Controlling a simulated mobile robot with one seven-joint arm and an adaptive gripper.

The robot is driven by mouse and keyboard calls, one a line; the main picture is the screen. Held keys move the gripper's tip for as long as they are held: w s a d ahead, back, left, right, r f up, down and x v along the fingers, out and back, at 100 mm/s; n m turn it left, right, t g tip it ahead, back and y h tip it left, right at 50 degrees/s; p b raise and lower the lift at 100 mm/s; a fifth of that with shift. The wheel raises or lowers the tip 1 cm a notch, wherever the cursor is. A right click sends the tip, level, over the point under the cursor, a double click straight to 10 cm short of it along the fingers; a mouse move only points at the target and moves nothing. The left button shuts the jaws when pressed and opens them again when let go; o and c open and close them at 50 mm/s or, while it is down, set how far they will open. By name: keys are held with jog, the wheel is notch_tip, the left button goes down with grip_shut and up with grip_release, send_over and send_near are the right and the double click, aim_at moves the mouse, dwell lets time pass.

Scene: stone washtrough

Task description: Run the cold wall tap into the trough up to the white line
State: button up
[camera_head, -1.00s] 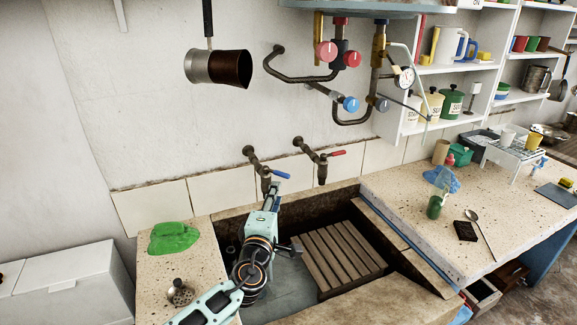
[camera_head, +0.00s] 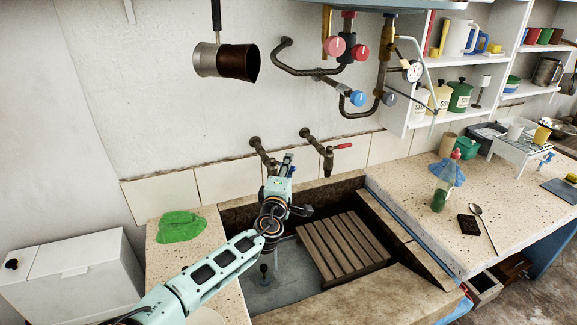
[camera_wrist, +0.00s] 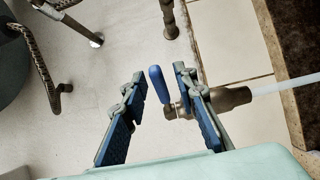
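The cold wall tap has a blue lever (camera_wrist: 157,84) and a brown metal body (camera_wrist: 232,98). In the wrist view the lever stands between the two fingers of my gripper (camera_wrist: 158,76), with a gap on the left finger's side. My gripper is open; contact with the right finger is unclear. A pale stream of water (camera_wrist: 287,85) runs from the spout. In the head view my gripper (camera_head: 287,167) is at the tap and hides most of it. The stone trough (camera_head: 362,292) has a grey floor (camera_head: 300,285). I cannot make out the white line or the water level.
A red-lever tap (camera_head: 328,156) is to the right. A slatted wooden rack (camera_head: 345,245) lies in the trough's right side. A green cloth (camera_head: 181,226) lies on the left ledge. A bottle (camera_head: 443,187), a dark block and a spoon are on the right counter. Valve pipes hang above.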

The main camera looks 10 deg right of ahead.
grip_shut()
